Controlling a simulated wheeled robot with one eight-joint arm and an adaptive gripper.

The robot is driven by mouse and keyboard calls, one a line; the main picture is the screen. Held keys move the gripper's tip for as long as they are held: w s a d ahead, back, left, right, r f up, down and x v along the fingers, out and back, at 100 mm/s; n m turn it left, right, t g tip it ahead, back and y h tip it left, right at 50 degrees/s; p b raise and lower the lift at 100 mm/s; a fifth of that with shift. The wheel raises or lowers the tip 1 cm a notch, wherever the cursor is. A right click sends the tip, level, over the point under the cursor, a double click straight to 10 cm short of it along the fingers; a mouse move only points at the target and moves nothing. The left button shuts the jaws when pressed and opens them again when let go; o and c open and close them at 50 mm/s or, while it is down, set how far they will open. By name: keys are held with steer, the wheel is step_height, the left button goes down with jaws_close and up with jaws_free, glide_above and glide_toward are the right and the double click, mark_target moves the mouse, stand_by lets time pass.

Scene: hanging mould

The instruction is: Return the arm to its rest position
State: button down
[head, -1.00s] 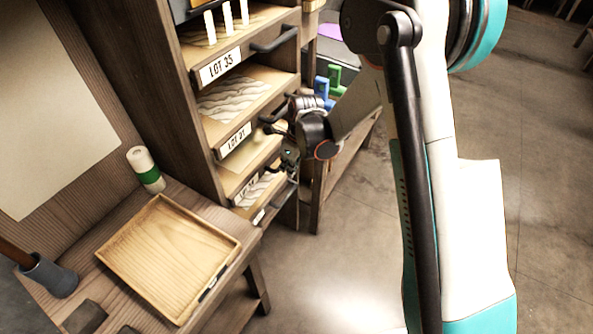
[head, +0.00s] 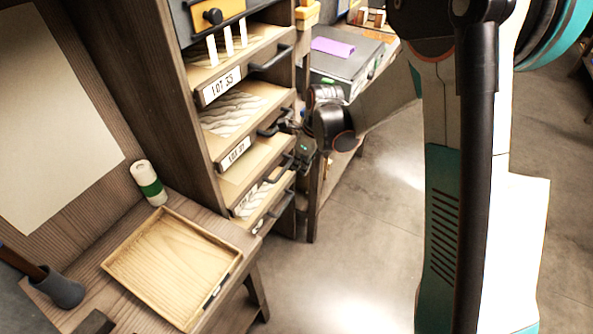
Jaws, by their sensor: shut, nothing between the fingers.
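My gripper (head: 300,156) is small and dark in the head view, just in front of the drawer handles on the right side of the wooden cabinet. It is shut with nothing in it. I cannot tell if it touches a handle. My arm (head: 463,170), white, teal and black, fills the right of the view, and its dark wrist (head: 333,125) hangs beside the cabinet.
The cabinet drawers (head: 236,150) stand open in a stack with black handles. A wooden tray (head: 128,232) lies on the bench at lower left, near a white-green roll (head: 148,183). A grey case (head: 340,72) with a purple item stands behind. Floor is clear at lower centre.

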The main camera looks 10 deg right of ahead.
steer(key=shift+v, duration=1.1)
steer(key=s+d+r+n+t, duration=0.1)
steer(key=s+d+r+n, duration=0.1)
steer(key=s+r+n, duration=0.4)
steer(key=s+d+r+n+t, duration=0.1)
steer(key=s+d+r+n, duration=0.1)
steer(key=s+r+n, duration=0.45)
steer(key=s+d+r+n+t+h, duration=0.1)
steer(key=s+d+r+n, duration=0.1)
steer(key=s+n, duration=0.4)
steer(key=s+d+r+n+t+h, duration=0.1)
steer(key=s+d+r+n+t, duration=0.1)
steer(key=s+r+n, duration=0.2)
steer(key=s+n, duration=0.3)
steer(key=shift+d+t, duration=0.15)
steer(key=shift+t, duration=0.15)
